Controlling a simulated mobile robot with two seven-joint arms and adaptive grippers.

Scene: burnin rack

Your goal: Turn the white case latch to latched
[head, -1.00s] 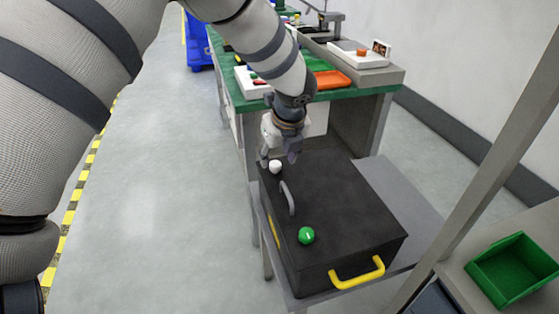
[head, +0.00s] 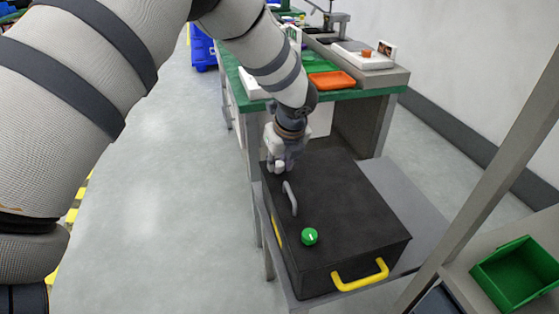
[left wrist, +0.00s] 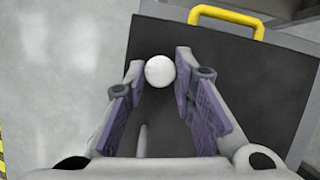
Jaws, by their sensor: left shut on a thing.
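The black case (head: 350,205) lies flat on a grey stand, and its lid also shows in the left wrist view (left wrist: 245,95). The white latch (head: 280,166), a round knob, sits at the lid's far left corner. My left gripper (head: 281,163) reaches down over it from above. In the left wrist view the white latch (left wrist: 160,71) is between the fingertips (left wrist: 160,74), which are shut on it. Any mark on the latch is hidden, so its turn cannot be read. My right gripper is not in view.
A green knob (head: 309,236) with a white mark and a grey handle (head: 290,198) are on the lid. A yellow handle (head: 361,276) is on the near side. A green-topped bench (head: 352,95) stands behind. A green bin (head: 515,272) is at right. Open floor is at left.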

